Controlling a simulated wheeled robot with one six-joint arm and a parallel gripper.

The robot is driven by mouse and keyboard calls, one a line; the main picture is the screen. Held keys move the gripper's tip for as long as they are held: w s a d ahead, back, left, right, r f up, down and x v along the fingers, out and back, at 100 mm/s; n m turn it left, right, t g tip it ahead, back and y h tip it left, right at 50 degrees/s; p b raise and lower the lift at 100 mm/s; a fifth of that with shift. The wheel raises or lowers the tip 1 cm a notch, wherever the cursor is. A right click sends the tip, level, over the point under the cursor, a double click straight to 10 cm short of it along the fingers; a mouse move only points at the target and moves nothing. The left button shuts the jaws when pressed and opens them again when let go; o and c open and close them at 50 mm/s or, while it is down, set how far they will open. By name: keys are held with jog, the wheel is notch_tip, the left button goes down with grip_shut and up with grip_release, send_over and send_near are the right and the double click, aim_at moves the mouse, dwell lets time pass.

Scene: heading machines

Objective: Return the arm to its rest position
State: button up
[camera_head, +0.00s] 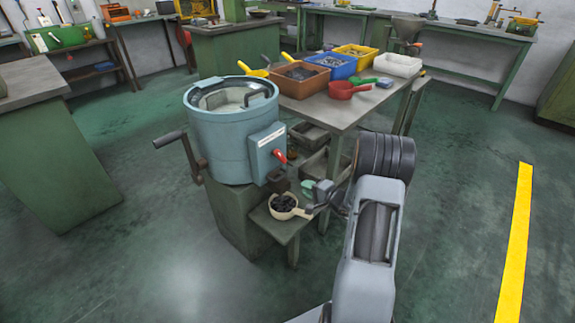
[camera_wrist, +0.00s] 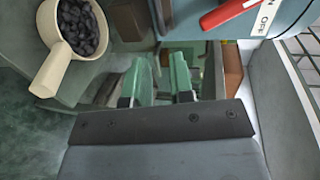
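My arm reaches from the lower right of the head view. My gripper (camera_head: 309,189) hangs beside the blue-grey drum machine. In the wrist view its two green fingers (camera_wrist: 160,72) stand apart with nothing held between them. A cream scoop (camera_head: 297,213) full of dark pieces rests on the small green shelf under the machine's front. The scoop (camera_wrist: 50,75) also shows at the upper left of the wrist view, apart from the fingers.
The drum machine (camera_head: 218,135) has a red switch (camera_head: 280,156) and a side crank (camera_head: 170,139). Behind it stands a workbench (camera_head: 345,108) with a brown bin (camera_head: 300,86), blue bin (camera_head: 330,73), white tray (camera_head: 398,65) and red scoop (camera_head: 342,92). Open floor (camera_head: 455,190) lies to the right.

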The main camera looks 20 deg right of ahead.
jog(key=s+a+f+m+g+y, duration=0.1)
jog(key=s+a+f+g+y, duration=0.1)
jog(key=s+a+f+g, duration=0.15)
jog(key=s+a+r+n+g+p, duration=0.45)
jog(key=s+a+r+g, duration=0.3)
jog(key=s+r, duration=0.2)
jog(key=s+a+r+n+h+p, duration=0.2)
jog(key=r+p, duration=0.4)
jog(key=r, duration=0.4)
jog(key=s+a+r+n+h+p, duration=0.1)
jog(key=s+r+n+h+p, duration=0.2)
jog(key=r+p, duration=0.3)
jog(key=s+a+r+n+h+p, duration=0.2)
jog(key=r+n+p, duration=0.3)
jog(key=r, duration=1.1)
jog(key=shift+s+a+h+p, duration=0.3)
jog(key=shift+s+h+p, duration=0.1)
jog(key=shift+s+h, duration=0.45)
